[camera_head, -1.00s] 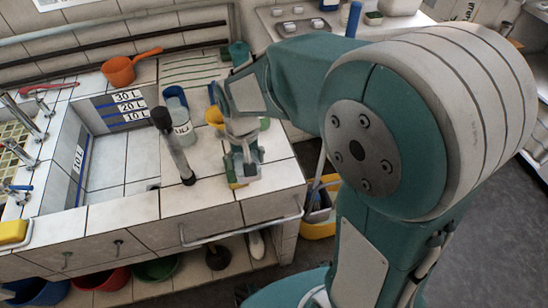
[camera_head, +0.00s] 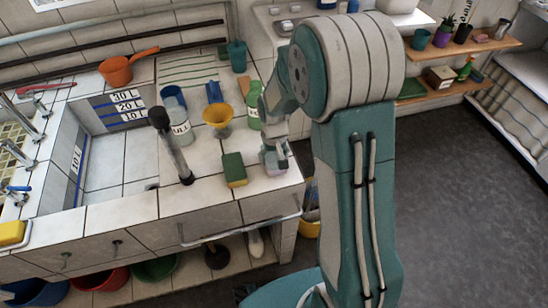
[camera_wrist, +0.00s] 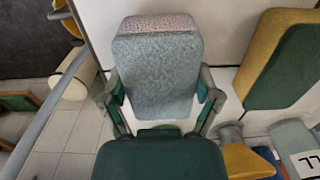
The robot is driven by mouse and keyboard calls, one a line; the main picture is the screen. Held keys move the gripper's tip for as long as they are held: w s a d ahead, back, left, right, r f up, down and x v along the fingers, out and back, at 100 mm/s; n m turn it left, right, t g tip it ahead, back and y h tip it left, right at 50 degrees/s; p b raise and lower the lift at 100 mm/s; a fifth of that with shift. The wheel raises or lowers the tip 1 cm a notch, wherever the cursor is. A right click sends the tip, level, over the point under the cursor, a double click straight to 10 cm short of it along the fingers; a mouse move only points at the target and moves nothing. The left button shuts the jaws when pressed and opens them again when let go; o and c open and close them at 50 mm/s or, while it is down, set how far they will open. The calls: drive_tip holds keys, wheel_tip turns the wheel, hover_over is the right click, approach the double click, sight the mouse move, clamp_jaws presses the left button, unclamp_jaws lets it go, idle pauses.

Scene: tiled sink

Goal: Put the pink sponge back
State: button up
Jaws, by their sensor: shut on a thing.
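The pink sponge (camera_wrist: 155,65) fills the upper middle of the wrist view, a block with a pinkish edge and a pale grey-blue face. My gripper (camera_wrist: 160,97) is shut on it, one finger at each side. In the head view my gripper (camera_head: 272,152) is low over the right end of the tiled counter, and only a little of the sponge shows below it. I cannot tell whether the sponge touches the counter. A green and yellow sponge (camera_head: 234,168) stands just left of my gripper; it also shows in the wrist view (camera_wrist: 282,60).
A yellow funnel (camera_head: 217,118), a green bottle (camera_head: 253,118) and a blue cup (camera_head: 172,98) stand behind on the counter (camera_head: 205,195). A rail runs along the counter's front edge. Shelves stand at the right.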

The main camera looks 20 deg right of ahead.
drive_tip(key=shift+a+f, duration=0.2)
drive_tip(key=shift+f, duration=0.05)
drive_tip(key=shift+f, duration=0.1)
drive_tip(key=o, duration=1.1)
drive_tip(key=shift+c, duration=0.2)
drive_tip(key=shift+d, duration=0.1)
